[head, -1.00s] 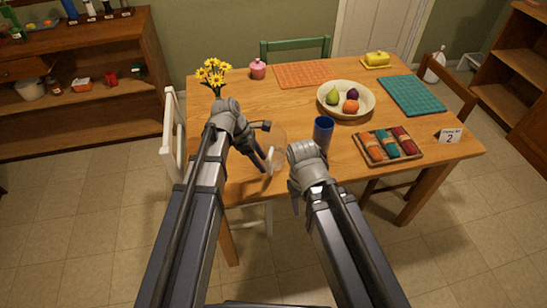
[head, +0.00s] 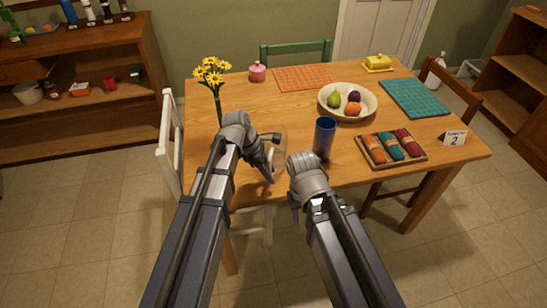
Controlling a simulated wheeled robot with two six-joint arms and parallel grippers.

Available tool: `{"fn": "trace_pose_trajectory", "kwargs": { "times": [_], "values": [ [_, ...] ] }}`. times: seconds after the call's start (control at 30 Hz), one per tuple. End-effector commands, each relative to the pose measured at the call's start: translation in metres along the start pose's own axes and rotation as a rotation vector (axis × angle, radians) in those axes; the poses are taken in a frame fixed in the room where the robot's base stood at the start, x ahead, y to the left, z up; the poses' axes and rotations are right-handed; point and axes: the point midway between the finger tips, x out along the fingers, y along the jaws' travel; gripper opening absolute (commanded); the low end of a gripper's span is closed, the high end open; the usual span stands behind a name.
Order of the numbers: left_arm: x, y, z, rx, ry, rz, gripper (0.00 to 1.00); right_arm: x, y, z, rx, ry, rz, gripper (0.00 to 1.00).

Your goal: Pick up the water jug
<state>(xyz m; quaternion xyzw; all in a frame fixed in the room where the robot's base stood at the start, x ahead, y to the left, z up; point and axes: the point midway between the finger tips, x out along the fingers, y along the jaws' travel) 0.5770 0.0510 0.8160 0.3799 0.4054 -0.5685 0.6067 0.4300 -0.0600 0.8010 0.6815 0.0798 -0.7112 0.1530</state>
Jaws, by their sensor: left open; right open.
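The water jug looks like the clear, see-through vessel (head: 279,147) near the table's front edge, between my two grippers in the head view. Its outline is faint, and my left gripper hides part of it. My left gripper (head: 268,168) is open, with its fingers pointing down at the jug's left side; I cannot tell whether they touch it. My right gripper (head: 295,203) is open, in front of and to the right of the jug. Its fingers are mostly hidden behind its own wrist.
Yellow flowers (head: 212,71) rise behind my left wrist. A fruit bowl (head: 330,114), a tray of rolled napkins (head: 421,152) and a number card (head: 454,138) occupy the right side. A white chair (head: 168,150) stands at the left.

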Motion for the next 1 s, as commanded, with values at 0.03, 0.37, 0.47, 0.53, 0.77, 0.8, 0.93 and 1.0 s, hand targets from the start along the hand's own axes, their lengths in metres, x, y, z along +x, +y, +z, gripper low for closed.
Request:
{"fn": "trace_pose_trajectory", "kwargs": {
  "times": [0.03,0.37,0.47,0.53,0.77,0.8,0.93,1.0],
  "values": [
    [-0.0001,0.0000,-0.0001,0.000,0.000,0.000,0.39,0.0000,0.0000,0.0000,0.000,0.000,0.000,0.50],
    [0.0000,-0.0004,-0.0003,0.000,0.000,-0.001,0.02,0.0001,0.0000,0.0000,0.000,0.000,0.000,0.50],
    [0.0001,-0.0005,-0.0005,0.000,0.001,-0.002,0.00,0.0002,0.0000,0.0000,0.000,0.000,0.000,0.50],
    [0.0001,-0.0007,-0.0006,-0.001,0.001,-0.002,0.00,0.0003,0.0000,0.0000,0.000,0.000,0.000,0.50],
    [0.0004,-0.0006,-0.0011,-0.001,0.003,-0.002,0.00,0.0005,-0.0001,0.0000,0.000,0.000,0.000,0.50],
    [0.0004,-0.0006,-0.0012,-0.001,0.003,-0.002,0.00,0.0006,-0.0001,0.0000,0.000,0.000,0.000,0.50],
    [0.0005,-0.0003,-0.0015,-0.001,0.004,-0.002,0.00,0.0007,-0.0001,-0.0001,0.000,0.000,0.000,0.50],
    [0.0005,-0.0002,-0.0017,-0.001,0.005,-0.001,0.00,0.0007,-0.0001,0.0000,0.000,0.000,0.000,0.50]
  ]
}}
